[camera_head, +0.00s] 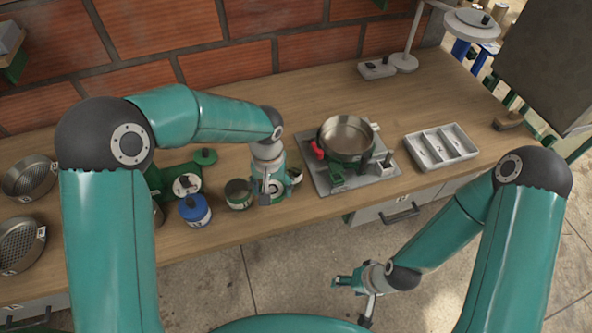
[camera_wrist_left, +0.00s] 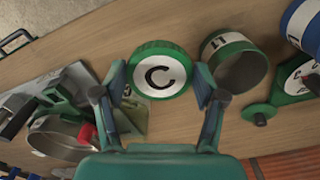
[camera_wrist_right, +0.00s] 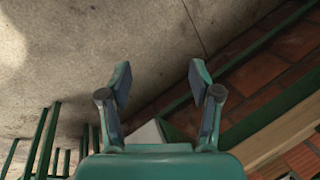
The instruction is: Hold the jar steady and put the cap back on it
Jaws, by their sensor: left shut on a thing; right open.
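The open jar (camera_head: 238,193) stands upright on the bench near its front edge, with a green band and a white label. In the left wrist view the jar (camera_wrist_left: 235,62) shows its dark, empty-looking inside. The green cap (camera_wrist_left: 160,68) has a white disc marked C. My left gripper (camera_wrist_left: 160,85) is shut on the cap, just beside the jar and apart from it. In the head view my left gripper (camera_head: 272,190) mostly hides the cap; its height above the bench is unclear. My right gripper (camera_head: 352,290) is open and empty, off the bench's front edge.
A blue-lidded jar (camera_head: 195,209) stands left of the open jar. A round metal pan (camera_head: 346,138) sits on a plate to the right, and a divided white tray (camera_head: 440,146) lies further right. Metal sieves (camera_head: 28,176) are at far left.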

